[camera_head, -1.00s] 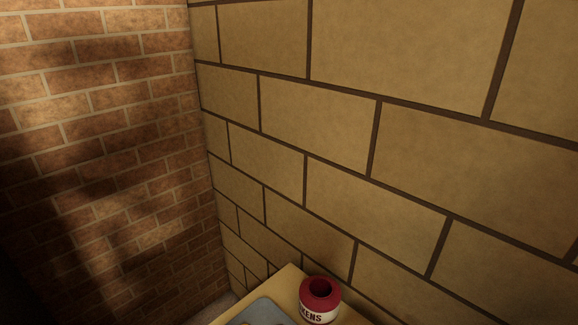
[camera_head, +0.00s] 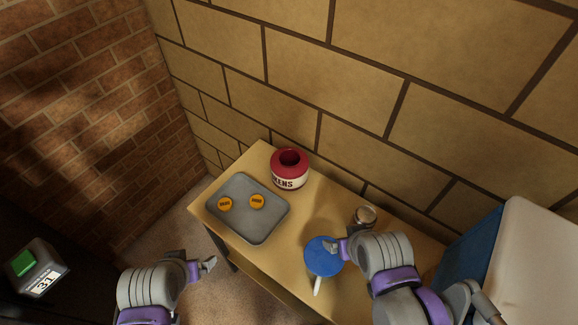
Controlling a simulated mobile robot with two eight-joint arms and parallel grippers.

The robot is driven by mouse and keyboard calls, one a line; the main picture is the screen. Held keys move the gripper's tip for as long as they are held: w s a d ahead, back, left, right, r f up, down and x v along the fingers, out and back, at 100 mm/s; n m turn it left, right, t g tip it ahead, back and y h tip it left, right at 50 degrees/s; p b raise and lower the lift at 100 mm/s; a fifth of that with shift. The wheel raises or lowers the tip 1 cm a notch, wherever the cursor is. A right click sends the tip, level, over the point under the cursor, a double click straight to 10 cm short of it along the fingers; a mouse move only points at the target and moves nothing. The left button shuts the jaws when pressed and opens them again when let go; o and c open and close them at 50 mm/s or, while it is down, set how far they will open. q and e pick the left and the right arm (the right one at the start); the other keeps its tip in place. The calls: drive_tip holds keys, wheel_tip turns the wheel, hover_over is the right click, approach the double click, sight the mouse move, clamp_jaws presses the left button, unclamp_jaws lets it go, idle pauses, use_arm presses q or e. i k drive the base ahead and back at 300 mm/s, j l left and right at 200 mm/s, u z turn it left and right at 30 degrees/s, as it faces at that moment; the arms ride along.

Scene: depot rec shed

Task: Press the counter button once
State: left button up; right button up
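The counter (camera_head: 45,268) is a grey box at the lower left, with a green button (camera_head: 22,263) on it and a white display reading 31. The button looks raised, and nothing touches it. My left gripper (camera_head: 208,265) is in front of the table's left end, well to the right of the counter, and appears empty. My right gripper (camera_head: 334,246) is over or beside the blue disc on the table. I cannot tell whether it touches the disc, and neither gripper's finger gap is clear.
A wooden table (camera_head: 262,263) stands against the block wall. It bears a grey tray (camera_head: 241,222) with two orange tokens, a red jar (camera_head: 289,170), a blue disc (camera_head: 321,262) with a white handle, and a small metal-topped object (camera_head: 365,216). A blue and white box (camera_head: 520,250) is at right.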

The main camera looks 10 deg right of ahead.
sight(22, 264)
drive_tip(key=k+j+u, duration=0.15)
drive_tip(key=u, duration=0.35)
drive_tip(key=j+u, duration=0.3)
drive_tip(key=u, duration=0.2)
drive_tip(key=k+j+u, duration=0.1)
drive_tip(key=j+u, duration=0.25)
drive_tip(key=u, duration=0.15)
